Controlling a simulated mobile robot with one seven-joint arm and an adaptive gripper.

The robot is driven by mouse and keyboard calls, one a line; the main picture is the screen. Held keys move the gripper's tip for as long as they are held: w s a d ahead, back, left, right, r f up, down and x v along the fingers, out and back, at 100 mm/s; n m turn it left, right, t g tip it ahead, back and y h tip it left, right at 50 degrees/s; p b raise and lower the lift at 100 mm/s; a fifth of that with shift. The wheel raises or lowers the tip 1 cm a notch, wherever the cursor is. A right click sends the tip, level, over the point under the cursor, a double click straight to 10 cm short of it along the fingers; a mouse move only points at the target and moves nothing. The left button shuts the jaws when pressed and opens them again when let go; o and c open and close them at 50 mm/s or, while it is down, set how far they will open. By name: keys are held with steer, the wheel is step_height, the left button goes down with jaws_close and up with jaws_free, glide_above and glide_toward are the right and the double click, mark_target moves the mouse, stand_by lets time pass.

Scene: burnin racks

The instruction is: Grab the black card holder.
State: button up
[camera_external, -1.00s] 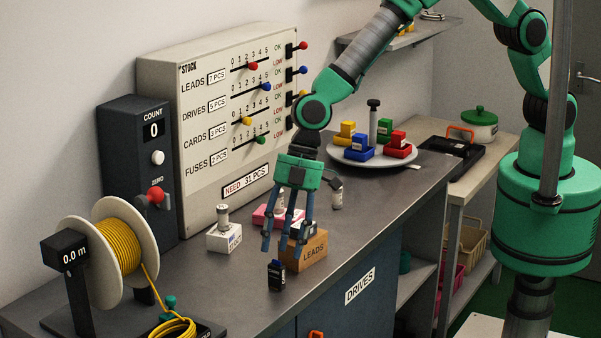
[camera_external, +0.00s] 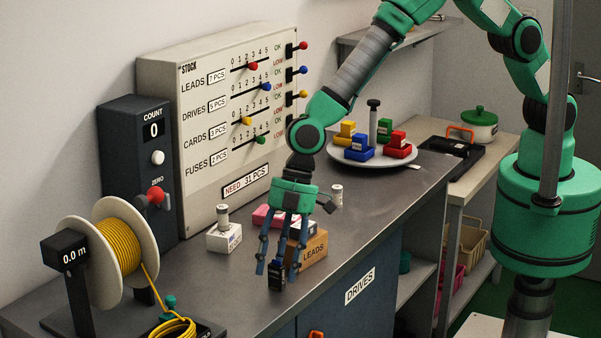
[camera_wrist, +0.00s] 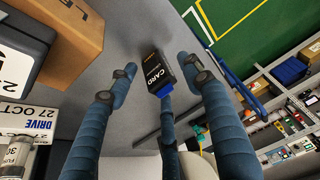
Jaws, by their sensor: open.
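The black card holder (camera_external: 277,277) stands on the grey bench near its front edge. In the wrist view the card holder (camera_wrist: 157,69) shows its "CARD" label and a blue part at one end. My gripper (camera_external: 278,270) is open, with its blue fingers lowered around the card holder. In the wrist view two fingers of my gripper (camera_wrist: 158,82) lie to either side of the holder and a third is at its blue end. There is a visible gap between the side fingers and the holder. Contact with the third finger cannot be told.
The cardboard LEADS box (camera_external: 311,252) stands close behind the holder. A white box (camera_external: 224,238) and a pink box (camera_external: 263,217) are further back. A yellow cable reel (camera_external: 118,247) stands at the left. The bench's front edge is near the holder.

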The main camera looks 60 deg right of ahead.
mark_target(276, 266)
stand_by(0.4)
steer(key=c, duration=1.3)
steer(key=shift+o, duration=0.2)
steer(key=shift+r, duration=0.1)
steer(key=shift+r, duration=1.5)
steer(key=shift+s+d+r, duration=0.15)
steer(key=shift+d+r, duration=0.05)
steer(key=shift+r, duration=0.05)
steer(key=s+d+r, duration=0.1)
steer(key=s+d, duration=0.6)
steer(key=d, duration=0.6)
steer(key=shift+s+d+r, duration=0.2)
steer(key=shift+s+d, duration=0.05)
steer(key=shift+s, duration=0.1)
